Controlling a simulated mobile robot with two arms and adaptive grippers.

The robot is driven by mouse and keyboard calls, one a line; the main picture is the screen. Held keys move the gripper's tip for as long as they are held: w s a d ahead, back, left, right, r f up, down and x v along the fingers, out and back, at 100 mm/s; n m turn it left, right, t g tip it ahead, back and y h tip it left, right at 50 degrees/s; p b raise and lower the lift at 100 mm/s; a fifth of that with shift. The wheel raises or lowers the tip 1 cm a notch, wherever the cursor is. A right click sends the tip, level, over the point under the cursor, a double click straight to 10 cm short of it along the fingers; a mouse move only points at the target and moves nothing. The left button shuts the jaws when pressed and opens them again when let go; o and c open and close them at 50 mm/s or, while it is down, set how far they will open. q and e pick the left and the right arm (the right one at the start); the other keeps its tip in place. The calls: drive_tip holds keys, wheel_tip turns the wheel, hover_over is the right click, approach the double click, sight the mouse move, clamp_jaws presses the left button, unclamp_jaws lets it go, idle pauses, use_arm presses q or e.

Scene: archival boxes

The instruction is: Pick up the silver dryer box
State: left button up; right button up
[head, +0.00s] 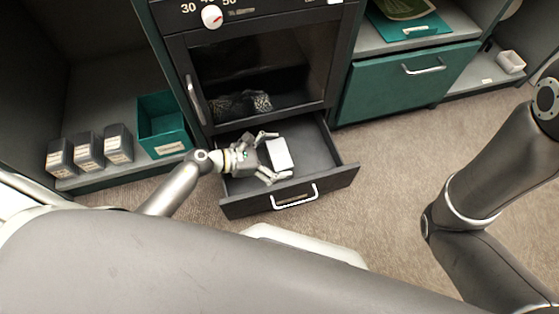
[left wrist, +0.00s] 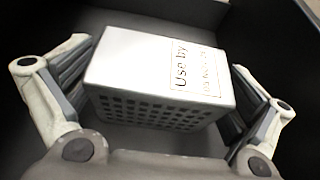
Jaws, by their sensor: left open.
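The silver dryer box (head: 280,154) is a small pale box lying in the open dark drawer (head: 236,208) under the oven-like cabinet. In the left wrist view the box (left wrist: 150,62) has a plain light top with "Use by" print and a perforated grid side facing me. My left gripper (head: 270,154) is open, reaching into the drawer from the left. Its fingers (left wrist: 158,95) stand on either side of the box, with a visible gap at the left; contact at the right is unclear. My right arm is at the right edge of the head view, its gripper out of frame.
The drawer's front handle (head: 295,197) faces me. Above is a dark cabinet with a glass window (head: 262,70). At left, several dark boxes (head: 88,150) and a green bin (head: 164,125) sit on a low shelf. A green drawer (head: 405,82) is at right. Carpet is clear at right.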

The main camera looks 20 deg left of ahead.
use_arm(q)
drive_tip(key=shift+r, duration=0.1)
drive_tip(key=c, duration=1)
drive_tip(key=shift+o, duration=0.2)
drive_tip(key=shift+r, duration=0.1)
